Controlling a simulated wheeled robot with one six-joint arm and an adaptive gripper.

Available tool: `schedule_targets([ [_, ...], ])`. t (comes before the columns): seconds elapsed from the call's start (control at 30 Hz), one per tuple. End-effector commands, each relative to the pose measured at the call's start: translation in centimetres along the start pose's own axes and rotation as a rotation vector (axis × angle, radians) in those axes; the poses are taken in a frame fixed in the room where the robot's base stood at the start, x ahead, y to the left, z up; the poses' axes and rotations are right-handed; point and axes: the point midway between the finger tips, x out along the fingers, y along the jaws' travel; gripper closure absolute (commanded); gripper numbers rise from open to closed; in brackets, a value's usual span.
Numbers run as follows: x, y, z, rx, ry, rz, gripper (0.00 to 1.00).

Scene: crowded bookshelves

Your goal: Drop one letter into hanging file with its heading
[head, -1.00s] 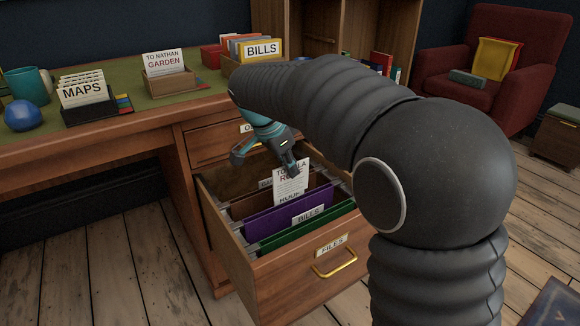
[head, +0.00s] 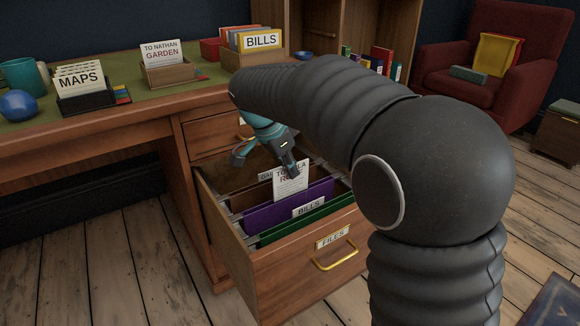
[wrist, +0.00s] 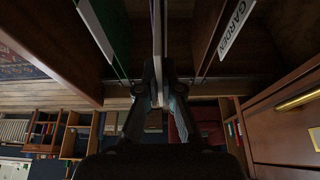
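A white letter (head: 290,184) with red heading ROOF, partly covered, stands upright at the open file drawer. My gripper (head: 288,170) is at its top edge. In the wrist view my gripper's fingers (wrist: 160,88) are close together on both sides of the letter's thin edge (wrist: 157,35), so it looks shut on it. The letter's lower part overlaps the purple hanging file (head: 262,219); I cannot tell whether it is inside the pocket. The green file with the BILLS tag (head: 308,208) is in front. The GARDEN tag (wrist: 235,30) is behind, partly covered in the head view.
The open drawer (head: 285,280) has a wooden front labelled FILES. On the desk stand a MAPS holder (head: 85,104), a holder with a letter to Nathan, GARDEN (head: 163,53), and a BILLS holder (head: 261,40). A red armchair (head: 515,40) is at the back right.

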Motion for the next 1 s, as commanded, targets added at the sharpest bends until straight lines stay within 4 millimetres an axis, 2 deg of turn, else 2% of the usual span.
schedule_targets([
  [1.0,2.4,0.0,1.0,0.0,0.0,0.001,1.0],
])
